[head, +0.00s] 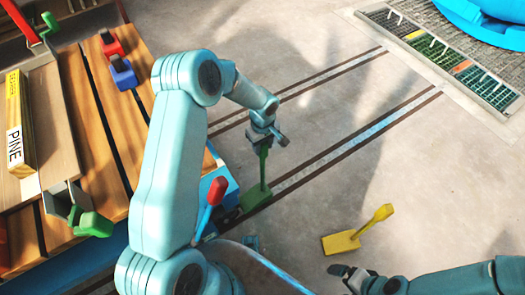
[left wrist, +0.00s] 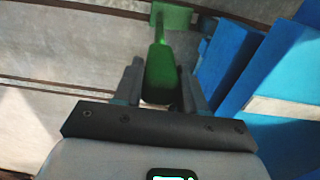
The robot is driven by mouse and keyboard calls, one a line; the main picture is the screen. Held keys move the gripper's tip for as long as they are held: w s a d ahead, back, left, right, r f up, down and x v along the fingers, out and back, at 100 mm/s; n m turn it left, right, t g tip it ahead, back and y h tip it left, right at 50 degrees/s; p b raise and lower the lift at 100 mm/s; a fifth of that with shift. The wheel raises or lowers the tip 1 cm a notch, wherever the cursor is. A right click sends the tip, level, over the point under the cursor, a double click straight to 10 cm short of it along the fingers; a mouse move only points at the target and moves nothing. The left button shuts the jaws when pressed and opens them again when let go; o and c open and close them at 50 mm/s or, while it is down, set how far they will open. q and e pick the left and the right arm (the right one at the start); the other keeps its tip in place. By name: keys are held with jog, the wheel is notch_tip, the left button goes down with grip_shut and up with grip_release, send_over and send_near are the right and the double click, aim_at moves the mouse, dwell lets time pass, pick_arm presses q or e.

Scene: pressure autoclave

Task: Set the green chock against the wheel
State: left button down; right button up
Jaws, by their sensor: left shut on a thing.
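The green chock (head: 255,197) is a wedge with a tall upright handle. My left gripper (head: 265,140) is shut on the top of this handle, and the block is low by the near rail, just right of the cart's blue frame (head: 219,185). I cannot tell if the block touches the rail or floor. In the left wrist view the green handle (left wrist: 160,68) is between the fingers. A dark round shape at the cart's lower corner may be the wheel, mostly hidden. My right gripper (head: 350,275) is at the bottom, apart from everything; its jaw state is unclear.
A yellow chock (head: 341,243) lies on the floor at lower right. A red-handled lever (head: 215,191) stands near my left arm at the cart. The wooden cart deck (head: 130,130) holds several items. Floor between the rails is clear.

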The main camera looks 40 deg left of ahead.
pick_arm(q)
notch_tip(320, 180, down, 4)
jog(key=shift+r+b, duration=0.25)
jog(key=shift+b, duration=0.1)
jog(key=shift+r, duration=0.1)
jog(key=shift+f, duration=0.2)
jog(key=c, duration=0.6)
grip_release()
jog(key=shift+c, duration=0.2)
jog(key=shift+r, duration=0.2)
notch_tip(320, 180, up, 12)
jog(key=p, duration=0.3)
